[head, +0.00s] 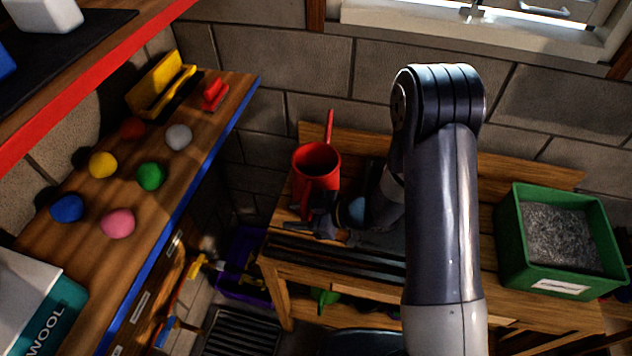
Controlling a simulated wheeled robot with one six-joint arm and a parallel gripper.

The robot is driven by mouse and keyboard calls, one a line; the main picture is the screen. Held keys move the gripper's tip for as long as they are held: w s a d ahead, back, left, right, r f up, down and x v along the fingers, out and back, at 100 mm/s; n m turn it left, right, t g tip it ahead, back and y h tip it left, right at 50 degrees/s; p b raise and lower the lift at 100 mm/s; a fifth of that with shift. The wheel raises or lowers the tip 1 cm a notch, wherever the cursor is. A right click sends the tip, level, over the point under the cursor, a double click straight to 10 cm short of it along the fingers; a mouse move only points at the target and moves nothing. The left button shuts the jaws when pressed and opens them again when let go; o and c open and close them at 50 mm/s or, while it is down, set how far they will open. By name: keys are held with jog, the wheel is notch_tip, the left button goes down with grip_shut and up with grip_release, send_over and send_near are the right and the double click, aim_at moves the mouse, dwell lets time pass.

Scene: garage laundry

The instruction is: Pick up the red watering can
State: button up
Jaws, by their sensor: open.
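The red watering can (317,163) stands upright on the left part of the wooden bench, in the middle of the head view. Its top opening faces up, and a thin red spout rises at its back. My gripper (306,222) is open and low at the front of the can, close to its lower side. Dark finger parts show there, but I cannot tell whether they touch the can. My arm comes down from the right and hides the bench behind it. The lower front of the can is partly covered by the gripper.
The wooden bench (290,216) backs onto a block wall. A green bin (507,240) of grey material stands at its right. A shelf (205,140) with a blue edge, holding several coloured balls, is at the left. A purple crate (243,291) sits below, left of the bench.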

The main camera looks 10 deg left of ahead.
jog(key=shift+c, duration=0.3)
grip_shut()
jog(key=shift+w+r, duration=0.1)
dwell(1.0)
